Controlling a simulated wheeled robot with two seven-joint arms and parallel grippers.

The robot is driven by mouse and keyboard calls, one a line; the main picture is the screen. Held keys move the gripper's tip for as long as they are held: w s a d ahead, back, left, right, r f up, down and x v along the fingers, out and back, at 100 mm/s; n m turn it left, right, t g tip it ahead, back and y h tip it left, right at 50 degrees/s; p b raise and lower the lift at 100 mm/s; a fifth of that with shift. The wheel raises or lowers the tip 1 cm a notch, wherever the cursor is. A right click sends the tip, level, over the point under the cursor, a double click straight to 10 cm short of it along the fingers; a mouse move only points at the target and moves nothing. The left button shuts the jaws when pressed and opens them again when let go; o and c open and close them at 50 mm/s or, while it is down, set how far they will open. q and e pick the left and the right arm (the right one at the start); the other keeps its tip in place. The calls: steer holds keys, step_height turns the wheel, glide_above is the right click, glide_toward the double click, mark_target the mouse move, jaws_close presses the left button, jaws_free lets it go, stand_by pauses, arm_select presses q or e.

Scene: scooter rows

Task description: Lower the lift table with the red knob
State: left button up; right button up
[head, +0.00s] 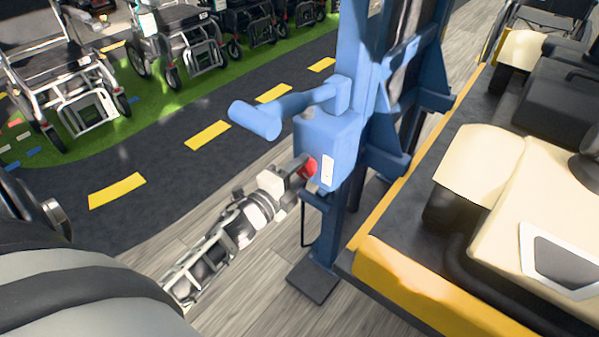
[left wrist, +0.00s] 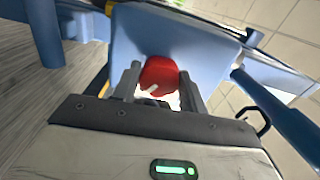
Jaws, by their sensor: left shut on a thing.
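The red knob (head: 309,167) sits on the side of a blue control box (head: 335,138) on the lift's blue post. My left gripper (head: 301,168) reaches up to it from the lower left and is shut on it. In the left wrist view the red knob (left wrist: 159,75) lies between the two fingers of my left gripper (left wrist: 160,84). The lift table (head: 362,241), dark with a yellow edge, stands right of the post and carries a cream and black scooter (head: 500,185). My right gripper is not in view.
A blue crank-like handle (head: 256,119) sticks out left above the box. The post's dark foot plate (head: 313,281) rests on the wood floor. Several wheelchairs (head: 78,85) stand on green floor at the back left. The dark lane with yellow dashes (head: 117,190) is clear.

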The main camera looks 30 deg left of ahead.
arm_select(q)
steer(key=shift+m, duration=0.6)
steer(key=o, duration=1)
steer(key=shift+s, duration=0.4)
steer(key=s+a, duration=0.1)
steer(key=s, duration=1.4)
steer(key=shift+a, duration=0.15)
